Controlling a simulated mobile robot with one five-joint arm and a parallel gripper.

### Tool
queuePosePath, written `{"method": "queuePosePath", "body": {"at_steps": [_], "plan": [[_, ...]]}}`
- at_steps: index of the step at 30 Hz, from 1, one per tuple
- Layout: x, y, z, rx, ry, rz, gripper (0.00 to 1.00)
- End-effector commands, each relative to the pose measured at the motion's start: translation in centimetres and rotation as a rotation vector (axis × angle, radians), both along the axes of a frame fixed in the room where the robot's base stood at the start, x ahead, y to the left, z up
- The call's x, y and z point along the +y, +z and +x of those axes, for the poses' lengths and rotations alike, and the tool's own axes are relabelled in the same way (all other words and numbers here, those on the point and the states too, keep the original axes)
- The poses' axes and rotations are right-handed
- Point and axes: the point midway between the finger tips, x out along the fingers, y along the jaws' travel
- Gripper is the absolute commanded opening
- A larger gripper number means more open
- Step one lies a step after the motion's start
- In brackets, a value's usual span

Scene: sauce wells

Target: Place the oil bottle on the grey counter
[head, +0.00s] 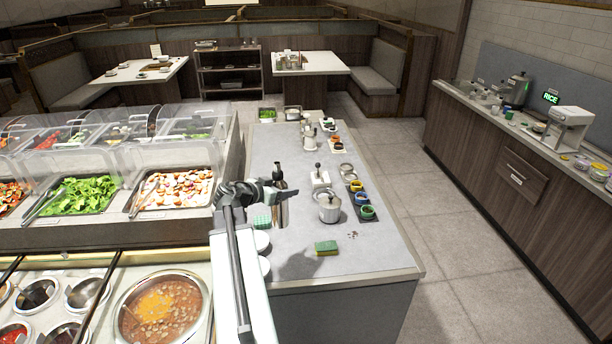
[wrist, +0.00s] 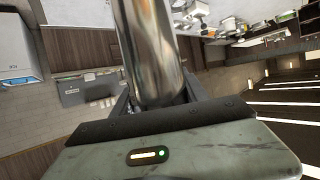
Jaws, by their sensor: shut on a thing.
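The oil bottle (head: 282,213) is a shiny steel cylinder with a dark narrow top. It looks upright in the head view, over the left side of the grey counter (head: 385,246). My gripper (head: 275,192) reaches it from the left and is shut around its body. In the wrist view the bottle's metal body (wrist: 148,50) fills the space between the fingers (wrist: 155,100). The head view does not show clearly whether the bottle's base touches the counter or hangs just above it.
A lidded steel pot (head: 329,208), colored sauce cups (head: 361,199) and a green-yellow sponge (head: 326,247) stand on the counter right of the bottle. White bowls (head: 263,242) and a green-patterned item (head: 262,222) sit near its left edge. The counter's front right is clear. A salad bar (head: 100,236) lies left.

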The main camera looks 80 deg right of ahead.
Motion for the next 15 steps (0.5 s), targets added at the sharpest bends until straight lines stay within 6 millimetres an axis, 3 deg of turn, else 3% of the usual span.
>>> {"method": "queuePosePath", "body": {"at_steps": [10,15], "plan": [[1.1,-7.2,2.2,0.000,0.037,0.000,0.00],[1.4,-8.0,2.9,0.000,0.046,0.000,0.00]]}}
